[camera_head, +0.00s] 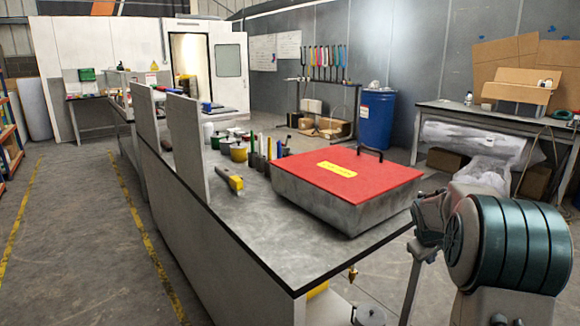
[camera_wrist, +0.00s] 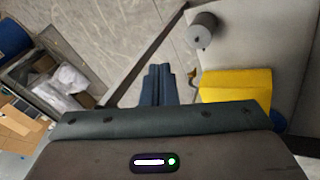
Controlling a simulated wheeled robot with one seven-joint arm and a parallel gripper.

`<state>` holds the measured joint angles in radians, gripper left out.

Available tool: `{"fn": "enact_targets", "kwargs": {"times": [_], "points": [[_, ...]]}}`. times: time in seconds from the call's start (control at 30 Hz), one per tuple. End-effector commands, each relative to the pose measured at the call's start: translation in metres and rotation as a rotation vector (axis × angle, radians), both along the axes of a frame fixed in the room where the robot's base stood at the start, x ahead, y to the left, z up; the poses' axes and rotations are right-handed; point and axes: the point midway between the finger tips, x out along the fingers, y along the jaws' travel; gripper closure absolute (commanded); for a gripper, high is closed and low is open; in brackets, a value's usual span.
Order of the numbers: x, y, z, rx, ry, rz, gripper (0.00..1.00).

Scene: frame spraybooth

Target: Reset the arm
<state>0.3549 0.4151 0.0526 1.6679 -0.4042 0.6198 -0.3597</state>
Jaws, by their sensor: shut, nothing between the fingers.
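My arm shows at the right edge of the head view, beside the near right corner of the grey workbench (camera_head: 240,215). In the wrist view my gripper (camera_wrist: 158,72) has its two dark fingers together, with nothing between them. The fingers point over the grey floor, apart from any object. In the head view I cannot make out the fingers clearly.
A metal box with a red lid (camera_head: 345,180) sits on the workbench near my arm. A yellow object (camera_wrist: 235,88) and a grey cylinder (camera_wrist: 202,30) show beside my gripper. A blue drum (camera_head: 376,118) stands farther back.

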Motion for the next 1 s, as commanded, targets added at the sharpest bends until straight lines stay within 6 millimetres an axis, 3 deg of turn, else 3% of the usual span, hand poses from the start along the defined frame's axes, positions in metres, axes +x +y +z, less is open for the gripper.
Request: {"fn": "enact_targets", "kwargs": {"times": [0.03, 0.1, 0.4, 0.7, 1.0], "points": [[-0.012, 0.016, 0.02, 0.017, -0.005, -0.01, 1.0], [-0.029, 0.035, 0.036, 0.044, -0.005, -0.028, 1.0], [-0.112, 0.111, 0.09, 0.164, -0.003, -0.108, 1.0], [-0.206, 0.173, 0.121, 0.289, 0.018, -0.186, 1.0], [-0.295, 0.216, 0.128, 0.406, 0.055, -0.256, 1.0]]}}
